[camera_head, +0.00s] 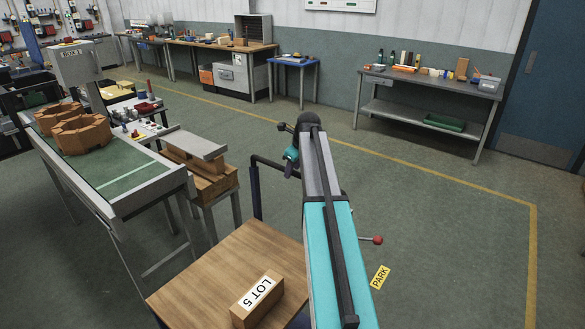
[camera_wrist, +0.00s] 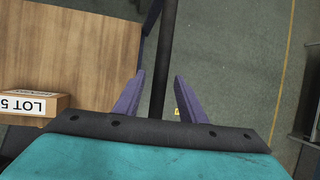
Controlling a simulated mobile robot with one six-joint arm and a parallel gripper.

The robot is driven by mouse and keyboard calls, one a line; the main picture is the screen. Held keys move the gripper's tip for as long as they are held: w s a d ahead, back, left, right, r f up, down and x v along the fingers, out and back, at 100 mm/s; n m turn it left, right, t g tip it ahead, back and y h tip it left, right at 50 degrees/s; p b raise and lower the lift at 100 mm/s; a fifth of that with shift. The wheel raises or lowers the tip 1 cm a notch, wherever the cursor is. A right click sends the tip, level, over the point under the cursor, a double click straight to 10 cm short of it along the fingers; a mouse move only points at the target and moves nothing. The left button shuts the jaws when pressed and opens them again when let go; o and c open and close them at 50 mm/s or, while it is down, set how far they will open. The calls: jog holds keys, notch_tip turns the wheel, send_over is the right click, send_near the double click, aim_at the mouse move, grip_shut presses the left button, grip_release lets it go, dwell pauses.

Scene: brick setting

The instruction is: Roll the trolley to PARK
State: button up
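The trolley has a wooden top (camera_head: 205,275) in the lower middle of the head view, which also fills the left of the wrist view (camera_wrist: 60,70). Its dark handle bar (camera_head: 272,163) stands up at the far right side, partly hidden by my arm. A yellow PARK label (camera_head: 380,276) lies on the floor to the right of the trolley. In the wrist view my gripper (camera_wrist: 154,80) has its purple fingers apart, with the dark bar (camera_wrist: 165,45) running between them and gaps on both sides.
A brown block marked LOT 5 (camera_head: 257,299) rests on the trolley top. A green-topped bench (camera_head: 125,178) with brick-coloured parts stands close on the left. Open floor (camera_head: 440,240) lies to the right, bordered by a yellow line (camera_head: 532,260). A grey bench (camera_head: 425,108) stands behind.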

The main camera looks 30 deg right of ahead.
jog(key=shift+w+f, duration=0.1)
jog(key=shift+f, duration=0.05)
grip_shut()
jog(key=shift+w, duration=0.15)
